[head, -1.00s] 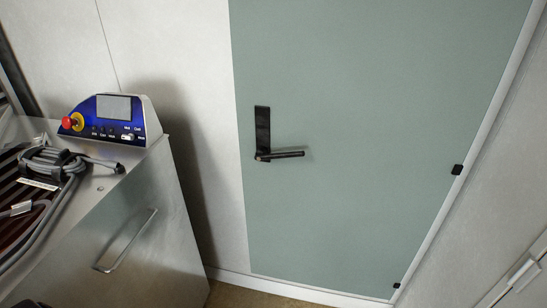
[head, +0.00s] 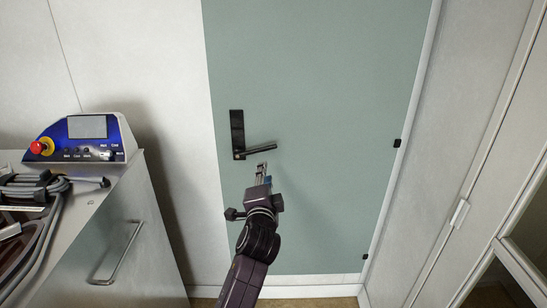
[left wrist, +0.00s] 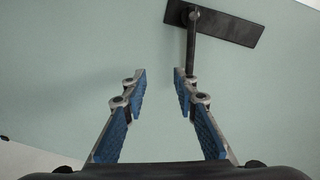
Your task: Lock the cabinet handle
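A black cabinet handle sits on a grey-green door (head: 330,70). It has an upright backplate (head: 237,128) and a lever (head: 260,150) that points right and slightly up in the head view. My left gripper (head: 262,167) is just below the lever. In the left wrist view the left gripper (left wrist: 158,76) is open, with blue pads apart and nothing between them. There the lever (left wrist: 191,48) reaches down from the backplate (left wrist: 232,25) towards the right-hand finger, close to its tip; I cannot tell if they touch. My right gripper is in neither view.
A metal unit with a drawer handle (head: 122,255) stands at the left, with a blue control panel (head: 88,128), red button and cables on top. White cabinets with a pull handle (head: 459,214) are at the right. The door front around the handle is clear.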

